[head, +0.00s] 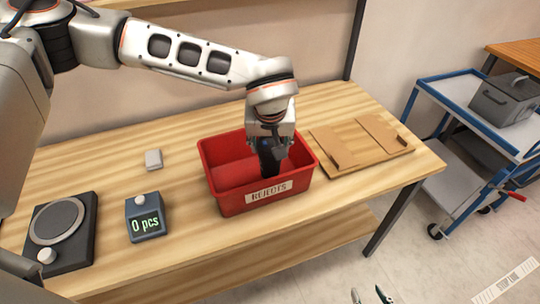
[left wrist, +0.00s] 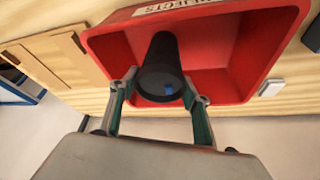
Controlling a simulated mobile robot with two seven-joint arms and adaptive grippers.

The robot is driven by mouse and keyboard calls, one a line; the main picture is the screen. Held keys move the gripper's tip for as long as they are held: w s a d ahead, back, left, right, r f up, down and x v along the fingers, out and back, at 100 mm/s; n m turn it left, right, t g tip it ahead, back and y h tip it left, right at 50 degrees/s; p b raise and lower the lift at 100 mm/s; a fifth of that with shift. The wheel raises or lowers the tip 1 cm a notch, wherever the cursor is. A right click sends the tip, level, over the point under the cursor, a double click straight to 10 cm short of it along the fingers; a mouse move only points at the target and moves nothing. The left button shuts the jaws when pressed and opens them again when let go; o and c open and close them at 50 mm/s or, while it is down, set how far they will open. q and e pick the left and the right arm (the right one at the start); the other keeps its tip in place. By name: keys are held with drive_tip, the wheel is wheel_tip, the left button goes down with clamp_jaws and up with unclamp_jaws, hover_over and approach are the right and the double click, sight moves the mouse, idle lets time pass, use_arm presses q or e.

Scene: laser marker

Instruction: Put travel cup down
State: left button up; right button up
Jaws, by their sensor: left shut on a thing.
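The travel cup is a dark cylinder with a small blue mark (left wrist: 160,62). My left gripper (head: 270,143) reaches down from above into the red bin labelled REJECTS (head: 232,202) and is shut on the cup, which shows partly under the fingers in the head view (head: 268,162). In the left wrist view the cup is between the two fingers (left wrist: 160,100), in front of the red bin wall (left wrist: 245,50). I cannot tell whether the cup touches the bin floor. My right gripper (head: 370,296) shows only its two separated fingertips at the bottom edge, open and empty, over the floor.
A counter reading 0 pcs (head: 146,218), a dark round-plate device (head: 62,232) and a small white block (head: 153,159) stand left of the bin. A cardboard piece (head: 350,145) lies to its right. A blue-framed cart (head: 460,95) with a grey box (head: 505,100) stands beyond the table.

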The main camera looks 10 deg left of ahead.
use_arm(q)
wheel_tip(320, 180, down, 4)
drive_tip(key=shift+f, duration=0.1)
use_arm(e)
drive_tip(key=shift+f, duration=0.2)
drive_tip(key=shift+s+f, duration=0.1)
use_arm(q)
drive_tip(key=o, duration=0.7)
drive_tip(key=shift+f, duration=0.1)
drive_tip(key=shift+o, duration=0.2)
